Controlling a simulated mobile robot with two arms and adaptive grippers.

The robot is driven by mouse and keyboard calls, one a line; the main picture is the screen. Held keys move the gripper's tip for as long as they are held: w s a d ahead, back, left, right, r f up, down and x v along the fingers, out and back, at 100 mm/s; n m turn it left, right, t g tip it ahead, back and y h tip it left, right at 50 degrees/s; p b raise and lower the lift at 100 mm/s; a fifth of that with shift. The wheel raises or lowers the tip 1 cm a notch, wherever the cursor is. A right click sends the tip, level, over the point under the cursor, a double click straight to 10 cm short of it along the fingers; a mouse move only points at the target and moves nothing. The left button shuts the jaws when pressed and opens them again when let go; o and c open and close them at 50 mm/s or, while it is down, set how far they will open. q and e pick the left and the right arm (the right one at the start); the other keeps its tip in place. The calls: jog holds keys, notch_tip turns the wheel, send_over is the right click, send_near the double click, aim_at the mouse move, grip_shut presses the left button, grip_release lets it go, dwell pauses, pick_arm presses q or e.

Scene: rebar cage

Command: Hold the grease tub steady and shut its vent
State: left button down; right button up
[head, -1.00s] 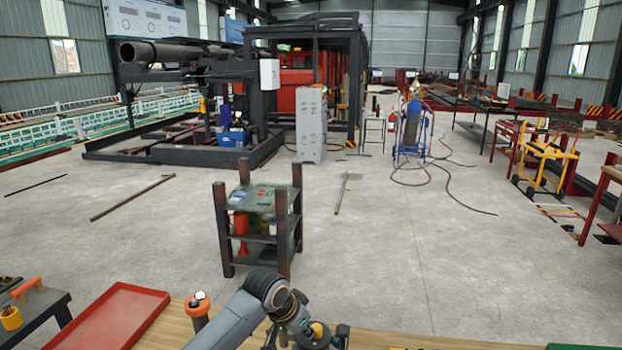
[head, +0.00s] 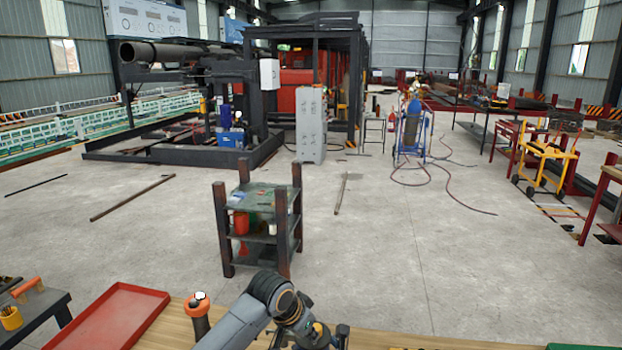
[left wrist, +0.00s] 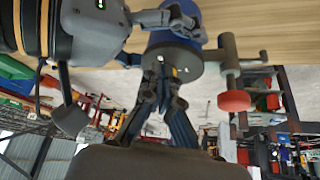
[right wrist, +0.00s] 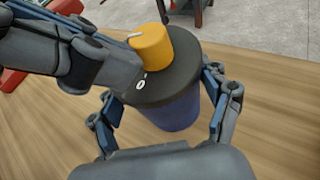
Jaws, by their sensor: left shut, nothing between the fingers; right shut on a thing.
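The grease tub shows in the right wrist view with a blue body (right wrist: 172,112), a dark round lid (right wrist: 180,82) and a yellow knob (right wrist: 152,44) on the lid. My right gripper (right wrist: 165,118) is shut on the tub, one finger on each side. My left gripper (right wrist: 128,72) is shut and empty, its tips close beside the knob; I cannot tell if they touch it. In the left wrist view, the left fingers (left wrist: 165,88) reach the lid and hide the knob; the blue tub (left wrist: 176,42) stands beyond. The head view cuts off the left gripper (head: 312,343) at the bottom edge.
The wooden bench top (head: 395,340) lies under the tub. A red tray (head: 115,318) and an orange-topped post (head: 199,315) are to the left of my left arm. A small shelf (head: 260,222) stands on the floor beyond the bench.

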pick_arm(q)
jog(key=shift+s+a+r, duration=0.1)
jog(key=shift+s+a, duration=0.05)
jog(key=shift+s, duration=0.05)
notch_tip(320, 180, up, 6)
jog(key=shift+f, duration=0.1)
dwell(0.3)
jog(key=shift+w+a+f, duration=0.3)
jog(key=shift+f, duration=0.7)
jog(key=shift+w+a+f, duration=0.3)
jog(key=shift+a+f, duration=0.05)
jog(key=shift+f, duration=0.7)
jog(key=shift+w+a+f, duration=0.3)
jog(key=shift+f, duration=0.7)
